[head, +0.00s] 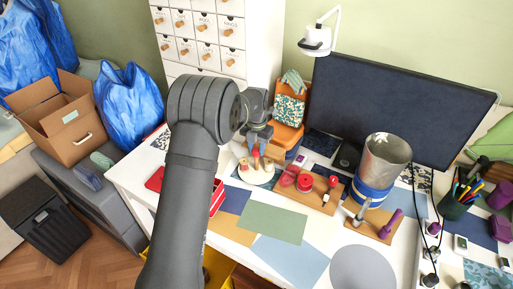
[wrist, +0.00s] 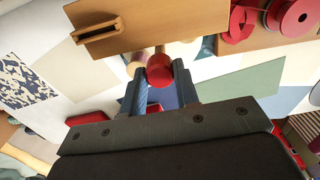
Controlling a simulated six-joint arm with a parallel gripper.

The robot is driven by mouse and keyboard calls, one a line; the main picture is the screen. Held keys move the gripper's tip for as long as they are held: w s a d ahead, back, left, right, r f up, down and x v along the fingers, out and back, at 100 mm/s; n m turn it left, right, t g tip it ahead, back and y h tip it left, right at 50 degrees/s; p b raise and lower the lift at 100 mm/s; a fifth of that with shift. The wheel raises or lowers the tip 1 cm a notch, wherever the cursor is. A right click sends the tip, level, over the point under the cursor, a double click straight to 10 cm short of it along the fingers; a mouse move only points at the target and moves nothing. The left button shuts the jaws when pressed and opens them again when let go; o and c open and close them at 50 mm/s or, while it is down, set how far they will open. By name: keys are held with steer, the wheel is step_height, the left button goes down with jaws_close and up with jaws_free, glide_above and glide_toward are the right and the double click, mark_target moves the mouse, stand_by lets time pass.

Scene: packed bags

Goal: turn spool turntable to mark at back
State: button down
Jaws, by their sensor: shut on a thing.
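The spool turntable (head: 258,179) is a cream round disc on the white table, left of the middle. Small spools stand on it, partly hidden by my gripper. My gripper (head: 256,149) is over the disc from above. It is shut on a red knob (head: 256,158), which looks upright on the turntable. In the wrist view, the red knob (wrist: 160,70) sits between the two blue-grey fingers of my gripper (wrist: 159,78). I cannot make out the mark at the back; my gripper and arm cover part of the disc.
Right of the turntable, a wooden board (head: 318,197) bears red spools (head: 305,183). A metal can with a blue band (head: 383,165) stands further right. An orange container (head: 287,136) is close behind, and a dark monitor (head: 385,110) stands at the back. Coloured sheets (head: 275,221) lie flat in front.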

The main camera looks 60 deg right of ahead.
stand_by(0.4)
steer(key=c, duration=1.1)
jaws_free()
step_height(320, 180, up, 18)
steer(key=shift+f, duration=0.25)
